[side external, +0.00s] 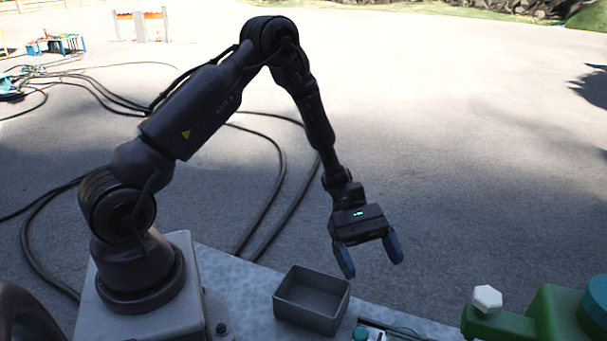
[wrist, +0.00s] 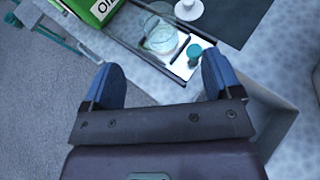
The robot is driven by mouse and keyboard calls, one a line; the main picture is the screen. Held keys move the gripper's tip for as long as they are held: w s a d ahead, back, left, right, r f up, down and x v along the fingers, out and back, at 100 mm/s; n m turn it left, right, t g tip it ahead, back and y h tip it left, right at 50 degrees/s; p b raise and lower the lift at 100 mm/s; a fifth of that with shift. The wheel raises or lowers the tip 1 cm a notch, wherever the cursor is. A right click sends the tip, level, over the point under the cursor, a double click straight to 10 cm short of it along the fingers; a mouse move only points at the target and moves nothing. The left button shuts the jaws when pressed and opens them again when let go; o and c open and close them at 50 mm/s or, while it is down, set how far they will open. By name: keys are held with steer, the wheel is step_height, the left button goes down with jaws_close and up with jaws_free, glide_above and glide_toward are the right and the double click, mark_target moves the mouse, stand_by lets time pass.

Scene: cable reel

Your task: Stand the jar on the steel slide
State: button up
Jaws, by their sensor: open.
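My gripper (side external: 373,267) is open and empty, raised above the work table and pointing down. In the wrist view its two blue fingers (wrist: 160,66) are spread wide with nothing between them. A clear round glass vessel (wrist: 160,38), which looks like the jar, shows ahead of the fingers. Beside it on the right is a small item with a teal cap (wrist: 194,50); it also shows at the bottom edge of the side view (side external: 360,333). Both are at a bright, dark-edged metal strip (wrist: 181,69), which looks like the steel slide. I cannot tell how the glass rests.
An empty grey open bin (side external: 311,300) stands on the table, left of and below my gripper. A green machine (side external: 550,315) with a white knob (side external: 487,298) is at the right. A green box lettered OIL (wrist: 88,8) stands left of the glass.

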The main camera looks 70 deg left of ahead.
steer(key=s+a+r+m+t+y, duration=0.2)
steer(key=s+r+m+y, duration=0.4)
steer(key=r, duration=0.6)
steer(key=s+a+r+m+t+y, duration=0.2)
steer(key=s+r+m+t+y, duration=0.2)
steer(key=s+r+m+y, duration=0.3)
steer(key=s+r+m, duration=0.3)
steer(key=r+m, duration=0.1)
steer(key=shift+s+a+r, duration=0.25)
steer(key=shift+r, duration=0.1)
